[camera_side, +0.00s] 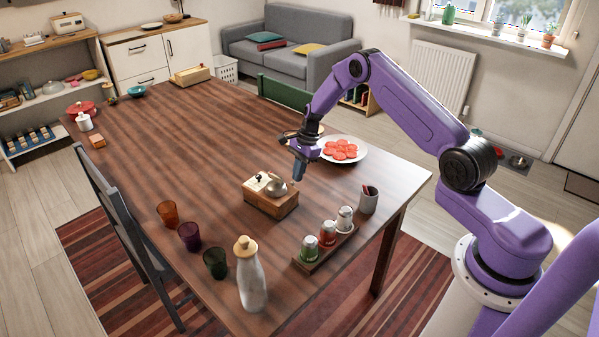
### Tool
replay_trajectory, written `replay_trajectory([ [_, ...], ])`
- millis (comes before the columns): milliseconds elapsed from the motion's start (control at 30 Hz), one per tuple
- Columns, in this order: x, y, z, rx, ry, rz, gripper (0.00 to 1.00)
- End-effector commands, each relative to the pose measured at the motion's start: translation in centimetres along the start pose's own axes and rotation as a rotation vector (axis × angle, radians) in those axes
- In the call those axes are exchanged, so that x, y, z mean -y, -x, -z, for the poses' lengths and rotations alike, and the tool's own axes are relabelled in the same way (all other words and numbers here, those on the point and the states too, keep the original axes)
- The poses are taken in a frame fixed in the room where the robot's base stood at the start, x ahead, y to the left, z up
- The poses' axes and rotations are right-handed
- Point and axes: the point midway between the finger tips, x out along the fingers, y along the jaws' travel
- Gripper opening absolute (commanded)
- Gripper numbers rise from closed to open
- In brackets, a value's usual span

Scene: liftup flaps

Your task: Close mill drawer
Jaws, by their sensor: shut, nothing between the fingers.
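The mill (270,197) is a small wooden box with a pale top and a rounded metal part, standing on the table right of the middle. I cannot make out its drawer clearly at this size, or tell how far it is open. My gripper (298,178) is shut and empty. It points down and appears just behind and to the right of the mill in the picture. I cannot tell whether it touches the mill.
A white plate of red slices (342,150) lies behind my gripper. A wooden tray (313,264) with jars and a grey cup (368,201) stand to the right. A bottle (250,280) and three coloured glasses (190,237) stand in front. The table's middle left (180,140) is clear.

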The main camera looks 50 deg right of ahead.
Motion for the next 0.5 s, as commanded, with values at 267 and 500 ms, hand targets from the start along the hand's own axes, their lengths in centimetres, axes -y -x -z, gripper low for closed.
replay_trajectory([
  [267,0.0,1.1,2.0,0.001,-0.001,-0.001,0.0],
  [500,0.1,5.3,3.5,0.0,0.002,0.004,0.0],
])
